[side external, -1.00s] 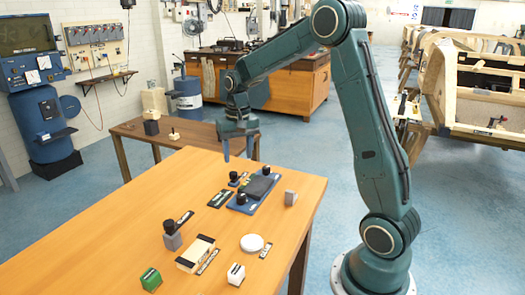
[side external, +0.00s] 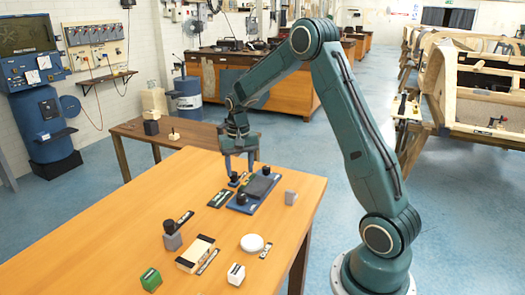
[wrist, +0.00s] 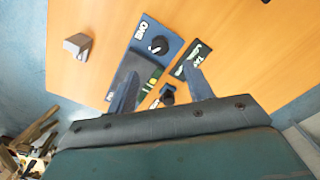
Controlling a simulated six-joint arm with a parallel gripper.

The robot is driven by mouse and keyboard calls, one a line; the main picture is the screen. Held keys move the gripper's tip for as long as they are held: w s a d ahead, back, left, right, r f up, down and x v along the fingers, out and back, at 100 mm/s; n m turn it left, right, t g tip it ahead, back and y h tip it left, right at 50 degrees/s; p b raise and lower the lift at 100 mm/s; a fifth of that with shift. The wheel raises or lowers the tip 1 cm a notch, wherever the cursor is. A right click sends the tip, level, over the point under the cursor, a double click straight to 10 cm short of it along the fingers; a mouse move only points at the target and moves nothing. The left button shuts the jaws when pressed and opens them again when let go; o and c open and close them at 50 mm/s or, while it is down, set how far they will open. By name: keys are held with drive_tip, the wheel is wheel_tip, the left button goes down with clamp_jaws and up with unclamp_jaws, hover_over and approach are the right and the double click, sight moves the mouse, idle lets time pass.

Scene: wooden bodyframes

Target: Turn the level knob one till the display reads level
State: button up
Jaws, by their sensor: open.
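A blue panel (side external: 239,208) with a dark slab (side external: 260,186) lies near the table's far right corner. It carries a black knob (side external: 241,198) at its near end and another (side external: 265,170) at its far end. A separate small black knob (side external: 234,176) stands left of the panel beside a green strip (side external: 243,181). My gripper (side external: 240,171) points down, open and empty, above this separate knob. In the wrist view the separate knob (wrist: 167,94) shows between my fingers (wrist: 160,80), with no clear contact. The near panel knob (wrist: 158,45) is farther ahead. Display text and label lettering are too small to read surely.
A grey block (side external: 290,197) stands right of the panel. A dark label plate (side external: 220,198) lies left of it. A grey block with a black knob (side external: 172,234), a wooden box (side external: 195,254), a white disc (side external: 252,243) and green and white blocks stand nearer. The table's left side is clear.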

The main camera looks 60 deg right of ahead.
sight(241, 196)
wheel_tip(241, 196, down, 10)
drive_tip(key=shift+f, duration=0.25)
idle(0.3)
drive_tip(key=shift+c, duration=0.2)
drive_tip(key=c, duration=0.9)
